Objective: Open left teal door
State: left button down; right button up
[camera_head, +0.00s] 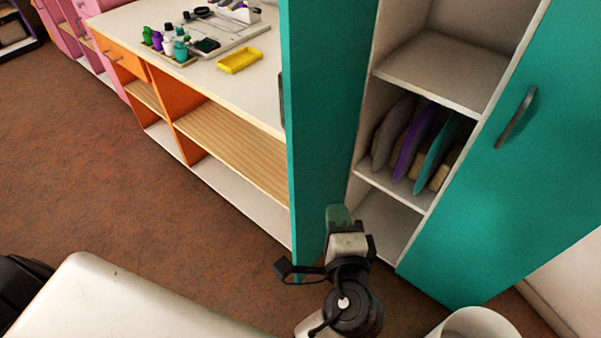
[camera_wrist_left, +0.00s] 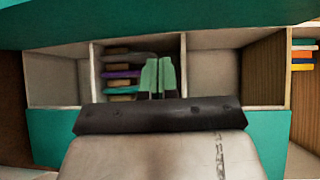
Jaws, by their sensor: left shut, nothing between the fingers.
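The left teal door (camera_head: 328,110) stands swung open in the head view, seen at a steep angle, with its handle edge toward the orange unit. The cabinet's inside shows beside it. My left gripper (camera_head: 339,216) is at the door's lower inner side, in front of the opening. Whether it touches the door I cannot tell. In the wrist view the left gripper (camera_wrist_left: 158,76) has its fingers together and empty, pointing at the cabinet shelves. The right teal door (camera_head: 535,165) is shut and has a grey handle (camera_head: 516,117). My right gripper is not seen.
Purple, teal and grey boards (camera_head: 414,146) stand on a cabinet shelf (camera_head: 440,73). At left, an orange unit (camera_head: 182,100) has a white top carrying small bottles (camera_head: 168,42) and a yellow tray (camera_head: 240,61). The brown floor (camera_head: 100,170) at left is clear.

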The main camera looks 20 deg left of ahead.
pick_arm(q)
notch_tip(320, 180, up, 4)
jog(key=s+a+n+y, duration=0.1)
jog(key=a+y, duration=0.1)
send_near(296, 144)
jog(key=w+d, duration=0.1)
jog(key=w, duration=0.3)
jog(key=a, duration=0.1)
jog(key=w+a+p, duration=0.1)
jog(key=a, duration=0.1)
jog(key=shift+w+a, duration=0.1)
jog(key=shift+w, duration=0.15)
jog(key=shift+w+a, duration=0.15)
jog(key=shift+a, duration=0.4)
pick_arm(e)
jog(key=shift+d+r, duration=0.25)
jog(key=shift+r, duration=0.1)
